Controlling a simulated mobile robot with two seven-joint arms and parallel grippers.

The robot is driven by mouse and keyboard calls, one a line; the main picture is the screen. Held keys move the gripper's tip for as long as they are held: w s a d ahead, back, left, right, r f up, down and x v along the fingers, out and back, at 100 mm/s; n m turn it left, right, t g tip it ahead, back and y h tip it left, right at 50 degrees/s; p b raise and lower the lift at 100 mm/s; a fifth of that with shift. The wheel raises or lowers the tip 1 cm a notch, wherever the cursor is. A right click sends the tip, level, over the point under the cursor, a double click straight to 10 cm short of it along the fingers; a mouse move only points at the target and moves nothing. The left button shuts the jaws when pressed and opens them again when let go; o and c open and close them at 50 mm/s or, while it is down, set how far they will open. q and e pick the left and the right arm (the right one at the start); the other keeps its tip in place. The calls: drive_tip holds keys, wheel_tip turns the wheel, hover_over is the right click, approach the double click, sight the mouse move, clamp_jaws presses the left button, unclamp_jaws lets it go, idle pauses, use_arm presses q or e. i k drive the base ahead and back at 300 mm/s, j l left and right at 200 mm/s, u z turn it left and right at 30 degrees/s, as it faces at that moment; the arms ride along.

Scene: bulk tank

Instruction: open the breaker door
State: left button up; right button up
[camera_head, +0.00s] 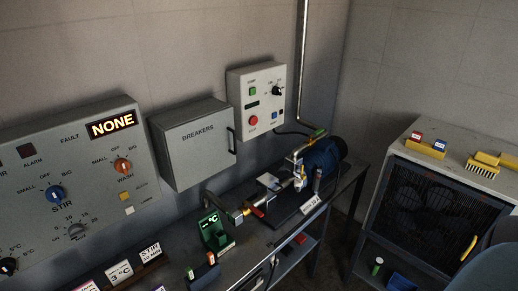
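The grey breaker box, labelled BREAKERS, hangs on the wall in the head view, between a large control panel and a smaller control box. Its breaker door (197,146) looks shut, its front face lying flat on the box. A dark vertical door handle (232,140) stands out near the door's right edge. Nothing touches the door or the handle. Neither of my grippers can be made out in this view. The inside of the box is hidden.
The control panel (78,165) is close on the left; the small control box (258,97) is to the right. Below, a workbench (187,265) carries a green display (214,228), pipe fittings and a blue motor (322,156). A caged cabinet (440,200) stands at right.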

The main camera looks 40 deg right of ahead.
sight(200, 148)
drive_tip(key=z, duration=0.75)
